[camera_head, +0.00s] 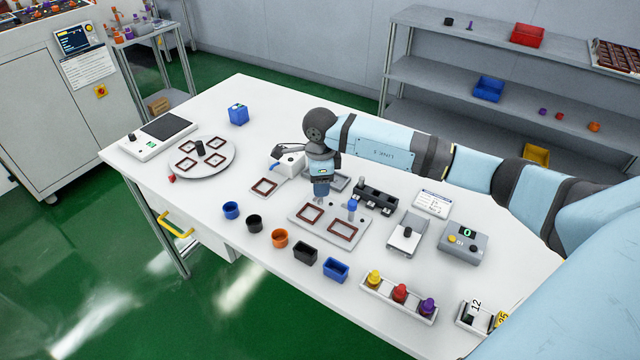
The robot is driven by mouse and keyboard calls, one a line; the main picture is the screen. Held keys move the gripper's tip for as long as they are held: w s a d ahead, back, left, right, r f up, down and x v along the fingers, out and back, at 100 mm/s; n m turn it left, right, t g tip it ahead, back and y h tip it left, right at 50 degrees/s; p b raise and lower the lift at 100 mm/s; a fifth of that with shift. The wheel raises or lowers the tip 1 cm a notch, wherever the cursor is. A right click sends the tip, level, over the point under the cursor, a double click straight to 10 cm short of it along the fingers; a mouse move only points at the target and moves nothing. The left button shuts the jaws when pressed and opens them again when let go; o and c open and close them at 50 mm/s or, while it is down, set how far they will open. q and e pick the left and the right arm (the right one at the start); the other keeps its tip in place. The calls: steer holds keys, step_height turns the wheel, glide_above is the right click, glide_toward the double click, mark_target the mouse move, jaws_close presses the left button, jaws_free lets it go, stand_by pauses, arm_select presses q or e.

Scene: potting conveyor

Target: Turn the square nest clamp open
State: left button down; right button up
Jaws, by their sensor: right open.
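A light grey fixture plate (325,226) with two dark red-brown square frames lies near the middle of the white table. The left frame (310,213) and the right frame (342,230) sit flat on it. A small blue-topped upright piece (352,206) stands at the plate's back edge; I cannot tell for sure whether it is the square nest clamp or how it is turned. My right gripper (321,199) points down over the plate's back left part, open, just left of the blue-topped piece. Its fingertips are small, and contact cannot be told. My left gripper is out of view.
A row of small cups and bins (279,238) lines the front edge. A round turntable (213,168) with several frames is at left. A black block fixture (376,196), a grey device (405,234) and a counter box (463,242) stand to the right.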

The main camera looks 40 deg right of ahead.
steer(key=shift+f, duration=0.75)
steer(key=c, duration=0.9)
